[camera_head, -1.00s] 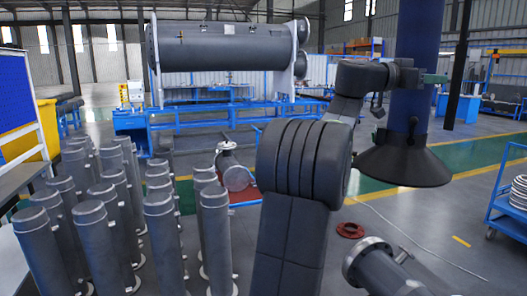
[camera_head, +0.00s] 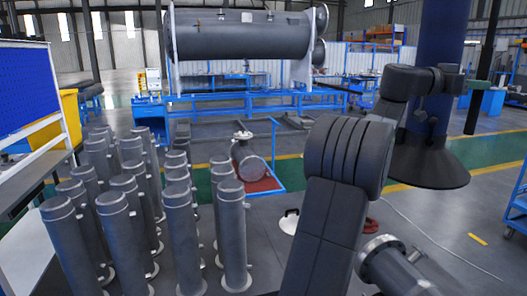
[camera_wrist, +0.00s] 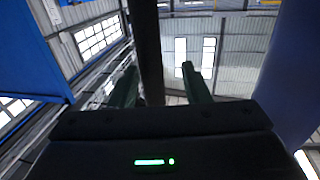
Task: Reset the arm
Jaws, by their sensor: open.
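My gripper (camera_head: 476,84) is at the end of my raised dark grey arm, at the right of the head view. It appears small there, in front of or beside a dark blue column (camera_head: 440,45). The wrist view looks up at the roof and windows. My arm's upper links stand in the middle right of the head view and hide part of the floor.
Several grey flanged cylinders (camera_head: 177,230) stand at left. A flanged pipe (camera_head: 385,262) lies at lower right. A white cone-shaped piece (camera_head: 289,221) and a red ring (camera_head: 372,226) are near my arm. A large grey tank (camera_head: 240,38) is behind. A blue cart (camera_head: 516,215) stands at right.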

